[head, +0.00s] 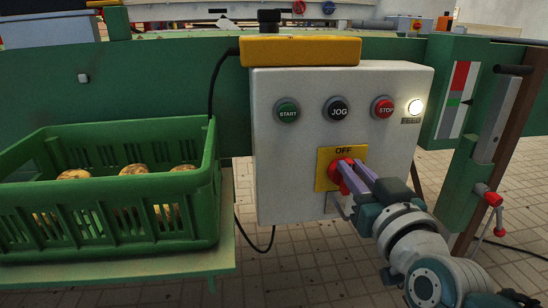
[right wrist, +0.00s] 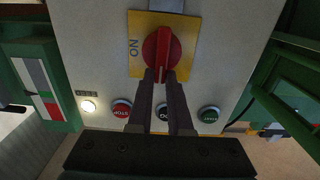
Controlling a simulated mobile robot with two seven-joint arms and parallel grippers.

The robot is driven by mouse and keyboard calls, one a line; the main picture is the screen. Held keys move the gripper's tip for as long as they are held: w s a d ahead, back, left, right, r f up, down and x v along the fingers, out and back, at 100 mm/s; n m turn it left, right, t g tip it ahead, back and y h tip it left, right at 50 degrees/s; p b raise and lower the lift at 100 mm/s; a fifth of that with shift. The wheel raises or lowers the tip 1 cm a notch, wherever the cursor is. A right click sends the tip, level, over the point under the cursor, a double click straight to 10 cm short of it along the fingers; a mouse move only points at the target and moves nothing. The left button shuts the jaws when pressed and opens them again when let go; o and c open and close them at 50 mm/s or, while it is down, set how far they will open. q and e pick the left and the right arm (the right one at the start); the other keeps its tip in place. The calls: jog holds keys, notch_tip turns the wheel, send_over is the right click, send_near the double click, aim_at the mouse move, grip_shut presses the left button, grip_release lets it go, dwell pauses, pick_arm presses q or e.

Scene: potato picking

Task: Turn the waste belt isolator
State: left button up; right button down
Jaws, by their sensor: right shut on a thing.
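The waste belt isolator is a red rotary handle (head: 342,178) on a yellow plate (head: 324,158) low on a light grey control box (head: 285,180). OFF is printed above the handle. In the right wrist view the red handle (right wrist: 162,48) stands roughly upright in the picture on its yellow plate (right wrist: 187,68), and ON reads sideways at the left. My right gripper (head: 350,172) reaches in from the lower right with its fingers shut on the handle; they also show in the right wrist view (right wrist: 166,76). My left gripper is not in view.
START (head: 287,111), JOG (head: 337,109) and STOP (head: 382,107) buttons sit above the isolator, with a lit white lamp (head: 415,106) to their right. A green crate (head: 110,230) with several potatoes stands left. A green post (head: 470,165) with a red-handled clamp (head: 492,198) stands right.

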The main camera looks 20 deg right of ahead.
jog(key=shift+m, duration=0.3)
jog(key=m+b, duration=0.1)
jog(key=m, duration=0.4)
jog(key=d+f+m, duration=0.1)
jog(key=m, duration=0.5)
jog(key=d+f+m+b, duration=0.1)
jog(key=m, duration=0.5)
jog(key=shift+s+d+f+b, duration=0.2)
jog(key=shift+s+f+b, duration=0.05)
jog(key=shift+s+b, duration=0.1)
jog(key=shift+m, duration=0.3)
jog(key=c, duration=0.8)
grip_release()
jog(key=shift+c, duration=0.2)
